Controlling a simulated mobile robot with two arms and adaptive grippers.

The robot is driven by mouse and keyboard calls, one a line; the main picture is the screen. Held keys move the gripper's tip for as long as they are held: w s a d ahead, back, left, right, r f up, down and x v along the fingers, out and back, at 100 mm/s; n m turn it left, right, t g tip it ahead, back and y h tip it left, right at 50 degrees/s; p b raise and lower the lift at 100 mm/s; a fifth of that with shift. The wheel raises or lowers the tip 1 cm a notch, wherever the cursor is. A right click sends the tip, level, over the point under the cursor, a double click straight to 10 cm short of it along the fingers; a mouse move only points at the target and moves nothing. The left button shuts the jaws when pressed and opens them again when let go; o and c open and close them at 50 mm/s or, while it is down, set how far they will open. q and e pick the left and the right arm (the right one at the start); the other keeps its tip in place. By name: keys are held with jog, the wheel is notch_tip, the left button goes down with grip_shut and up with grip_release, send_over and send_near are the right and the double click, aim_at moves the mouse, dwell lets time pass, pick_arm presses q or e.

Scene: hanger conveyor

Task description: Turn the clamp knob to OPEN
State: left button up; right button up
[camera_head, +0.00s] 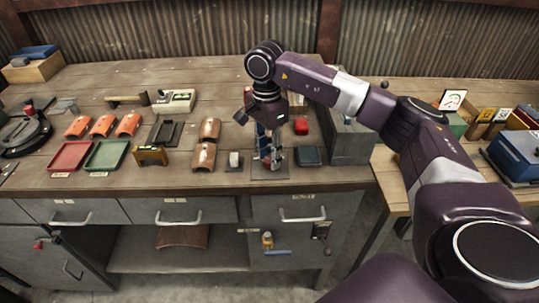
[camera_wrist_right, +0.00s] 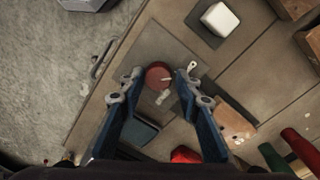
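The clamp knob (camera_wrist_right: 158,77) is a round, dark red disc with a pale line on top. It sits on a grey plate (camera_wrist_right: 178,48) near the bench's front edge. A small pale tab and a silvery piece lie close beside it. My right gripper (camera_wrist_right: 157,76) points down over the plate, open, with one fingertip on each side of the knob and a small gap on both sides. In the head view my right gripper (camera_head: 268,163) largely hides the knob. I cannot read any OPEN mark. My left gripper is not in view.
A white block (camera_head: 234,159) on a dark pad stands left of the plate, and a dark teal tray (camera_head: 309,155) right of it. A red object (camera_head: 300,126) lies behind. A grey box (camera_head: 349,141) bounds the right side. Orange curved pieces (camera_head: 204,157) are further left.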

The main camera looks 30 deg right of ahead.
aim_at(268, 158)
jog(key=shift+o, duration=0.9)
notch_tip(268, 158, up, 12)
jog(key=shift+w, duration=0.25)
jog(key=shift+f, duration=0.15)
